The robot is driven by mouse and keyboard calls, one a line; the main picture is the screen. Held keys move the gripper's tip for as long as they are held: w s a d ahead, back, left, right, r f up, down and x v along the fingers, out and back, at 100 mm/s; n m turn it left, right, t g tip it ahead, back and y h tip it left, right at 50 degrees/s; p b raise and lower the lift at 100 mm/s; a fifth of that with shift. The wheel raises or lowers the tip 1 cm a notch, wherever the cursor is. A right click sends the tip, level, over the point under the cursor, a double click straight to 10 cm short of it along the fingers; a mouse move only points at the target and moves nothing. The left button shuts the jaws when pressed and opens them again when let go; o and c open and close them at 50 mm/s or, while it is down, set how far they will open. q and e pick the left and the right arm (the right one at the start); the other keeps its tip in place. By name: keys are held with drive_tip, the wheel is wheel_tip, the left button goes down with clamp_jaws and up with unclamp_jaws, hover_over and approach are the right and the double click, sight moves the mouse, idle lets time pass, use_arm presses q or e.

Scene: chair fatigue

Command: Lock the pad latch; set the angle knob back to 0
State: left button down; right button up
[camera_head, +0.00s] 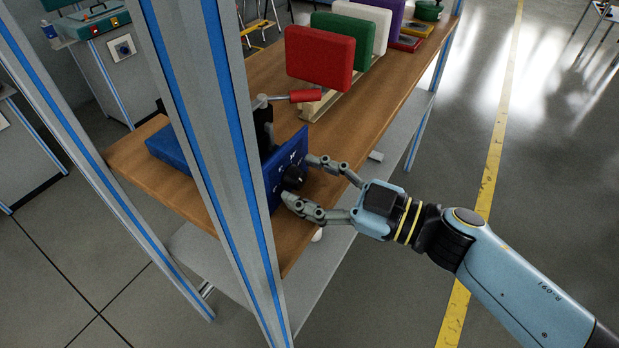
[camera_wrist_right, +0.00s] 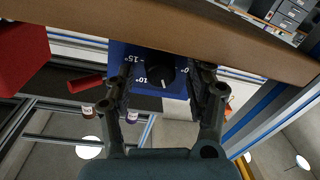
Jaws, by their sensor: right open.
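A black angle knob (camera_head: 292,178) sits on the face of a blue panel (camera_head: 273,182) at the table's edge. In the right wrist view the knob (camera_wrist_right: 158,76) shows between white marks, with 15°, 10° and 0° legible; a white line shows on the knob. My right gripper (camera_head: 301,179) is open, its two fingers on either side of the knob; I cannot tell whether they touch it. A lever with a red handle (camera_head: 304,96), which may be the pad latch, points right above the panel; the red handle (camera_wrist_right: 85,82) also shows in the right wrist view. My left gripper is out of view.
A grey and blue frame post (camera_head: 222,170) crosses in front of the wooden table (camera_head: 130,155) and hides part of the panel's device. Red (camera_head: 320,58), green (camera_head: 341,32) and other coloured pads stand behind.

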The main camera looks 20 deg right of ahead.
clamp_jaws()
idle(0.4)
drive_tip(key=shift+n, duration=0.4)
drive_tip(key=shift+w+r+n+p, duration=0.1)
drive_tip(key=shift+n+p, duration=0.4)
drive_tip(key=shift+n, duration=0.1)
drive_tip(key=n+p, duration=0.1)
drive_tip(key=n, duration=0.5)
drive_tip(key=shift+n+h, duration=0.3)
drive_tip(key=shift+n, duration=1.4)
